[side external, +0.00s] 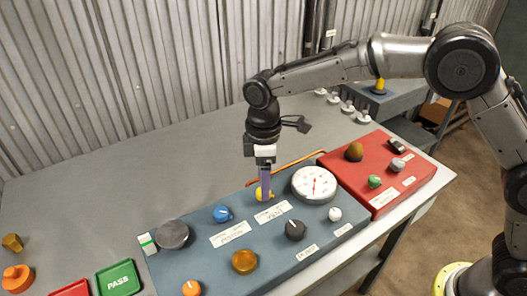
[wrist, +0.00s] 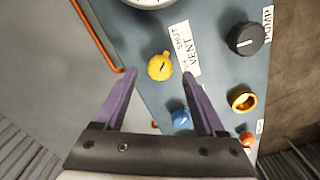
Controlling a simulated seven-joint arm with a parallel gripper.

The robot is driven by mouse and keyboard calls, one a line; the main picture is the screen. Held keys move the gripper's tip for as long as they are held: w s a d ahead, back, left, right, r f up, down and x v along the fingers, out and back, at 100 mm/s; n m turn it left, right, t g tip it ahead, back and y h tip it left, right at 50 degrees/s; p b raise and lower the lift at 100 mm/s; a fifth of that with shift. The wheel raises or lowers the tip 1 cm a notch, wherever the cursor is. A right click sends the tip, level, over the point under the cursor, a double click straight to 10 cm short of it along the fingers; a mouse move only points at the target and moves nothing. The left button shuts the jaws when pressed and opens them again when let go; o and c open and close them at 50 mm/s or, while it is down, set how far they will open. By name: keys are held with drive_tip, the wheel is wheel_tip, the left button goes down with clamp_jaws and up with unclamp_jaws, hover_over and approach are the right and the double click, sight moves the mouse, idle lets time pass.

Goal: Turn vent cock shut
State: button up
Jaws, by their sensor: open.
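The vent cock is a yellow knob (side external: 259,194) on the blue-grey panel (side external: 200,262), behind a white label reading VENT (side external: 272,214). My gripper (side external: 265,197) points down over the knob. In the wrist view its purple fingers (wrist: 159,73) are apart, one on each side of the knob, with a visible gap on both sides. I cannot tell how high the tips are above the panel.
A blue knob (side external: 222,213), a black knob (side external: 295,229) and a white gauge (side external: 314,184) are close by on the panel. A copper pipe (side external: 290,166) runs along its back edge. A red panel (side external: 385,185) stands to the right. Grey table is clear behind, at left.

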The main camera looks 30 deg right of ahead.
wheel_tip(320, 180, up, 11)
drive_tip(key=shift+r, duration=0.15)
idle(0.4)
